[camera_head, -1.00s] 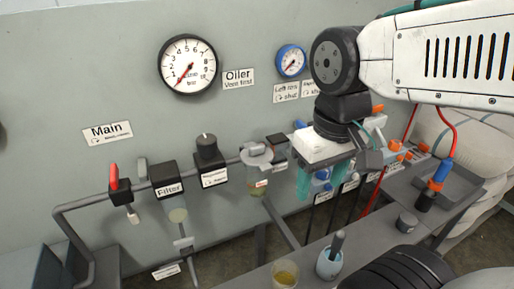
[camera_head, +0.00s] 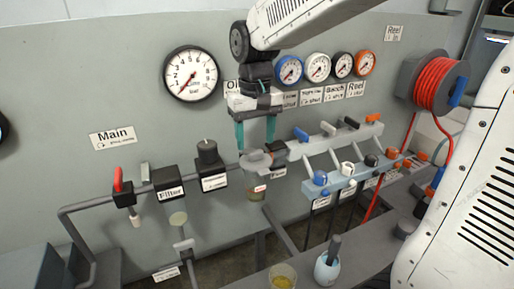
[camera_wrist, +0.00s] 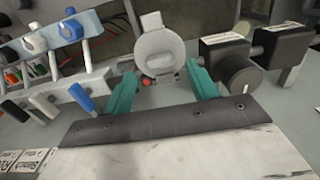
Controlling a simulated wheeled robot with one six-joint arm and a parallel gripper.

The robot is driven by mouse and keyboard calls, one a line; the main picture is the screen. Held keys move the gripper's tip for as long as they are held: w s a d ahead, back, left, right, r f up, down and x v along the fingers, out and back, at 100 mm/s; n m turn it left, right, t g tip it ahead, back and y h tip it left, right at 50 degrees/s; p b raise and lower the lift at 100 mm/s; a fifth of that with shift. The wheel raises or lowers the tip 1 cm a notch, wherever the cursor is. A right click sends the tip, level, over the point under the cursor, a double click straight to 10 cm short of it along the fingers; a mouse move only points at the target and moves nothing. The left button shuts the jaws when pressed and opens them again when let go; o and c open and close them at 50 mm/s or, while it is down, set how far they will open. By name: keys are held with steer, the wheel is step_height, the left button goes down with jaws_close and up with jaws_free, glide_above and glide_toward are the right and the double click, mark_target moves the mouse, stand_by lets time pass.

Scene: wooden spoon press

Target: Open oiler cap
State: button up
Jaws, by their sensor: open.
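The oiler (camera_head: 256,190) hangs on the pipe, with a clear bowl and a grey round cap (camera_head: 256,161) on top. In the wrist view the fingers (camera_wrist: 161,80) stand to either side of the cap's near edge. I see nothing held between them, and I cannot tell whether either finger touches the cap.
The black regulator (camera_head: 211,165) and filter (camera_head: 168,183) sit left of the oiler. A manifold (camera_head: 338,170) with coloured levers is close on its right. Gauges line the wall behind. A glass cup (camera_head: 283,276) and a blue-white pot (camera_head: 327,268) stand on the bench in front.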

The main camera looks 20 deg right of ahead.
mark_target(256, 151)
steer(key=shift+f, duration=1.8)
steer(key=shift+c, duration=0.4)
